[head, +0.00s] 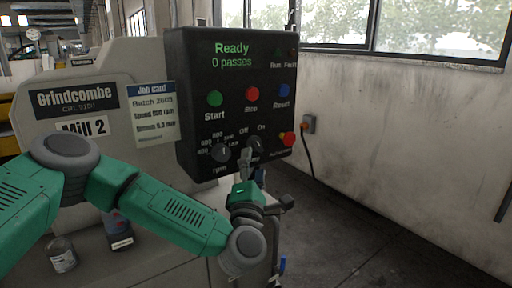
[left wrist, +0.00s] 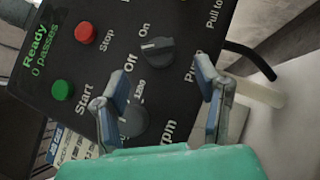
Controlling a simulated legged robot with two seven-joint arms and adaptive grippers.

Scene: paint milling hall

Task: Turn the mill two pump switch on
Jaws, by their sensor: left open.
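The pump switch (head: 255,146) is a dark round knob low on the black control panel (head: 187,100) of Mill 2, with Off and On labels above it. In the left wrist view the pump switch (left wrist: 157,50) has a pale mark on its left side; I cannot tell surely which label it points to. My left gripper (head: 252,176) is just below the switch in the head view. In the left wrist view my left gripper (left wrist: 160,85) is open and empty, its fingers apart, with the switch beyond the tips. My right gripper is out of view.
The rpm dial (head: 221,151) is left of the switch, close to one finger in the wrist view. A red emergency knob (head: 288,139) is to its right. Start (head: 215,98), stop (head: 252,94) and reset (head: 284,90) buttons are above. A can (head: 61,254) stands lower left.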

